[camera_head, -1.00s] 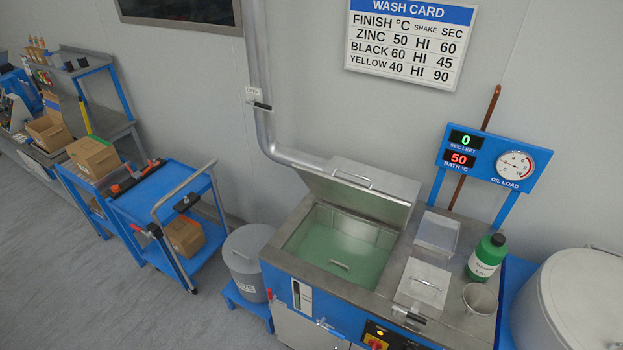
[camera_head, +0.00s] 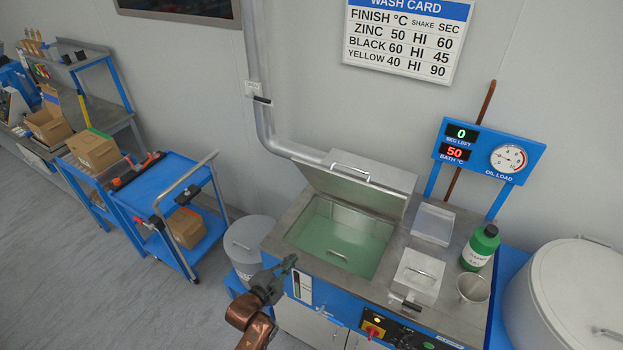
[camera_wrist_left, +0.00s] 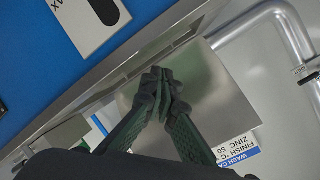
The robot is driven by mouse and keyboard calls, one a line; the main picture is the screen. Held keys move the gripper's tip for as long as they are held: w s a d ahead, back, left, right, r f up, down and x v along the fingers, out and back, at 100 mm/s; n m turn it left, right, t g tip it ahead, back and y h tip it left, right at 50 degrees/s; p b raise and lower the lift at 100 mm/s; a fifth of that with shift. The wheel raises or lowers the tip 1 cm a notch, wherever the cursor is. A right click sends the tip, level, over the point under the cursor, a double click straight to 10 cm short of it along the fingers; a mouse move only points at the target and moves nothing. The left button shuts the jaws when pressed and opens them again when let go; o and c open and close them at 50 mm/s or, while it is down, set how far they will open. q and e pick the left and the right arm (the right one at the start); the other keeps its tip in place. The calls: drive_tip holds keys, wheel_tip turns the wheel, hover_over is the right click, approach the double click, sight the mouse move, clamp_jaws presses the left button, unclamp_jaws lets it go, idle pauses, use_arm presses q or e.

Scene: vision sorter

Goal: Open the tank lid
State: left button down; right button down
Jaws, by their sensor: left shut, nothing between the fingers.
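The tank lid (camera_head: 366,190) is a steel plate with a bar handle, raised and tilted back at the rear of the wash tank. The open tank (camera_head: 338,238) shows greenish liquid and a small handle inside. My left gripper (camera_head: 288,262) is in front of the tank's front left corner, apart from the lid. In the left wrist view the gripper (camera_wrist_left: 163,76) has its fingers together with nothing between them. The steel lid also shows beyond the fingers in that view (camera_wrist_left: 215,110). My right gripper is not in view.
A grey bin (camera_head: 246,240) stands left of the tank. A green bottle (camera_head: 480,247) and a metal cup (camera_head: 472,288) stand on the right of the steel top. A smaller lidded box (camera_head: 418,275) sits between. A blue trolley (camera_head: 165,200) is further left.

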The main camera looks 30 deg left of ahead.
use_arm(q)
drive_tip(key=w+r+m+t, duration=0.4)
drive_tip(key=w+r+t, duration=0.15)
drive_tip(key=r, duration=0.25)
drive_tip(key=m+t, duration=0.4)
approach(315, 168)
drive_tip(key=p+x, duration=0.3)
drive_tip(key=x, duration=0.2)
drive_tip(key=shift+w+r, duration=0.1)
drive_tip(key=shift+w, duration=0.15)
drive_tip(key=shift+w+r, duration=0.25)
drive_tip(key=shift+w, duration=0.35)
